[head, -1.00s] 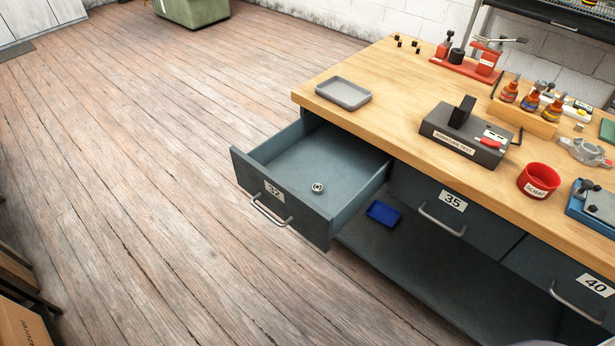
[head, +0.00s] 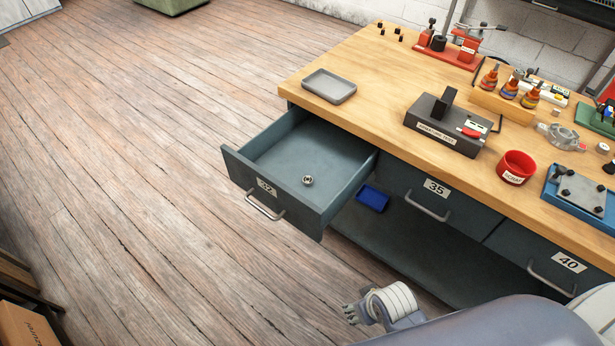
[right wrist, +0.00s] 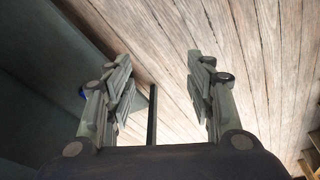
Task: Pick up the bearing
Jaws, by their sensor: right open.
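The bearing (head: 308,180) is a small metal ring lying in the open drawer marked 32 (head: 262,206), on its bare floor. My right gripper (head: 350,312) shows at the bottom of the head view, in front of the bench and below and to the right of the drawer, well apart from the bearing. In the right wrist view its two fingers (right wrist: 160,85) are spread wide with nothing between them, over wooden floor. The bearing is not seen in the right wrist view. My left gripper is not in view.
Drawers 35 (head: 428,205) and 40 (head: 560,270) are closed. A blue bin (head: 372,199) sits on the lower shelf. On the bench are a grey tray (head: 329,87), an armature tester (head: 442,135) and a red scrap cup (head: 515,167). The floor left of the drawer is clear.

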